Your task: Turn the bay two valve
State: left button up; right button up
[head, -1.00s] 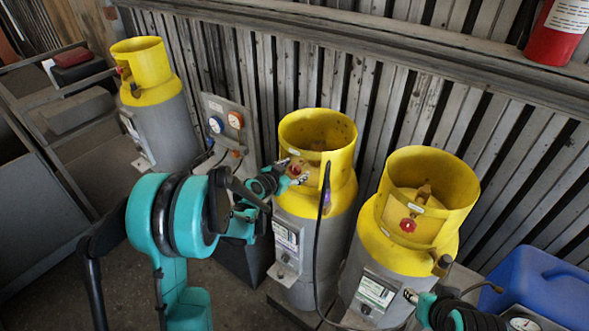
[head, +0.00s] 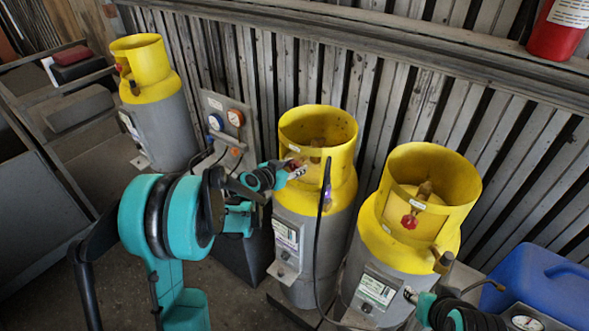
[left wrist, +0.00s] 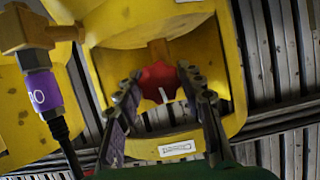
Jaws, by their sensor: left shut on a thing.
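Three grey cylinders with yellow collars stand along the wall. The middle cylinder (head: 300,235) has a red star-shaped valve knob, seen in the left wrist view (left wrist: 158,80) through the opening of its yellow collar. A white mark shows on the knob. My left gripper (head: 297,170) reaches into this opening; in the left wrist view (left wrist: 160,92) its two fingers are on either side of the knob, shut on it. In the head view the fingers mostly hide the knob. My right gripper (head: 411,295) is low in front of the right cylinder (head: 385,265); its jaws are too small to read.
The right cylinder has its own red knob (head: 409,221). A hose fitting with a purple band (left wrist: 40,90) is beside the left fingers. A gauge panel (head: 225,130) stands behind, left. A blue container (head: 545,290) is at lower right.

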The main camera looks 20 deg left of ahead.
pick_arm(q)
jog(key=n+h+b, duration=0.1)
jog(key=b, duration=0.1)
jog(key=n+h+b, duration=0.1)
jog(key=n+b, duration=0.1)
jog(key=shift+a+f+n, duration=0.1)
jog(key=shift+f+n, duration=0.05)
jog(key=shift+n, duration=0.15)
jog(key=n+h+b, duration=0.2)
jog(key=n+b, duration=0.1)
jog(key=b, duration=0.1)
jog(key=shift+w, duration=0.1)
jog(key=n+h+b, duration=0.1)
jog(key=n+b, duration=0.1)
jog(key=n+h+b, duration=0.1)
jog(key=n+b, duration=0.1)
jog(key=b, duration=0.1)
jog(key=shift+a+f+h, duration=0.1)
jog(key=shift+h, duration=0.2)
jog(key=shift+n+t+h+b, duration=0.5)
jog(key=shift+n+h+b, duration=0.2)
jog(key=shift+n+b, duration=1.2)
jog(key=shift+n, duration=0.4)
jog(key=o, duration=1.2)
